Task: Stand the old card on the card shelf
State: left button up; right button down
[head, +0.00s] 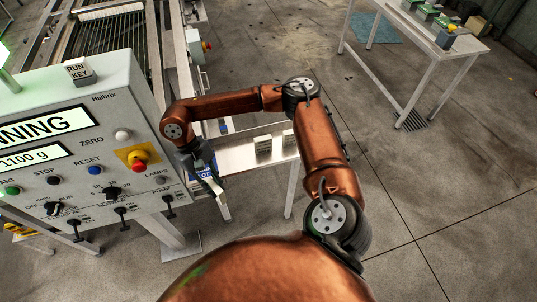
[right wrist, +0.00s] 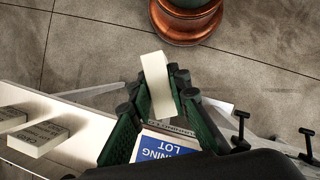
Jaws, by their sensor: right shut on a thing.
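My right gripper (head: 207,170) is beside the lower right edge of the control panel. It is shut on a thin cream card (right wrist: 158,85), seen nearly edge-on between the green finger pads in the right wrist view, where the gripper also shows (right wrist: 158,95). The card also shows as a pale strip in the head view (head: 215,188). A blue and white holder marked "RUNNING LOT" (right wrist: 168,147) lies just beyond the fingers. My left gripper is not in view.
The control panel (head: 130,100) with knobs, buttons and a running display stands at the left. Black toggle levers (right wrist: 240,128) show close to the gripper in the right wrist view. A white table (head: 430,30) with green-topped items stands far right. Open floor lies between.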

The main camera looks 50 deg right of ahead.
aim_at(235, 157)
jog(key=z, duration=2.55)
jog(key=k, duration=1.3)
jog(key=u, duration=1.4)
jog(key=i, duration=1.65)
